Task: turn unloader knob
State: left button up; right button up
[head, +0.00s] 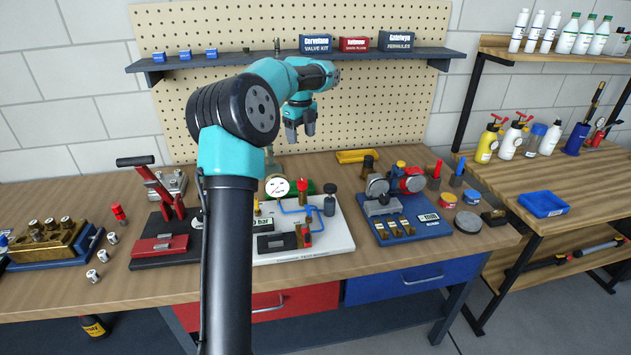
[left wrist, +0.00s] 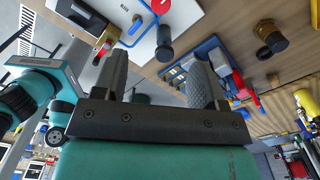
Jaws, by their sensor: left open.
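A white test panel (head: 335,240) stands on the workbench, with blue tubing (head: 300,210), a round dial gauge (head: 277,187) and a red-handled valve (head: 305,236). A dark upright knob (head: 329,203) rises near its back right corner. I cannot tell for certain which part is the unloader knob. My left gripper (head: 301,129) is open and empty, fingers down, well above and behind the panel. In the left wrist view my left gripper (left wrist: 153,62) shows spread fingers, with the panel's edge (left wrist: 148,50) and a dark knob (left wrist: 165,44) beyond them. My left arm hides the panel's left part.
A blue-based pump unit (head: 405,225) stands right of the panel. A red-lever press (head: 160,240) and a brass manifold (head: 45,240) stand left. A yellow tray (head: 357,156) lies behind. A shelf (head: 400,53) on the pegboard is close behind my gripper.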

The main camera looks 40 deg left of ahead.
aim_at(302, 181)
pick_arm(q)
jog(key=shift+f, duration=0.1)
notch_tip(302, 181, down, 17)
jog(key=shift+f, duration=0.15)
dwell(0.7)
jog(key=c, duration=0.9)
